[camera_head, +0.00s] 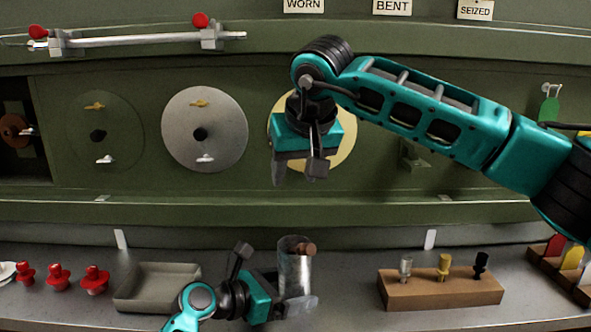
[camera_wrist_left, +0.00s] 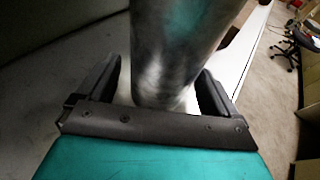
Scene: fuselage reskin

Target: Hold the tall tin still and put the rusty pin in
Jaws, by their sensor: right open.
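The tall tin (camera_head: 295,278) is a grey metal cylinder standing upright on the bench. A rusty brown pin (camera_head: 306,249) shows at its mouth, tilted against the right rim; its lower part is hidden inside. My left gripper (camera_head: 300,304) is low at the tin, one finger in front of it. My right gripper (camera_head: 290,172) hangs above the tin, open and empty, pointing down, clear of the pin.
A shallow grey tray (camera_head: 128,297) lies left of the tin, with several red knobs (camera_head: 58,277) beyond. A wooden block (camera_head: 440,291) with three upright pins stands to the right. A green panel with round discs (camera_head: 204,110) rises behind. Bench is clear between tin and block.

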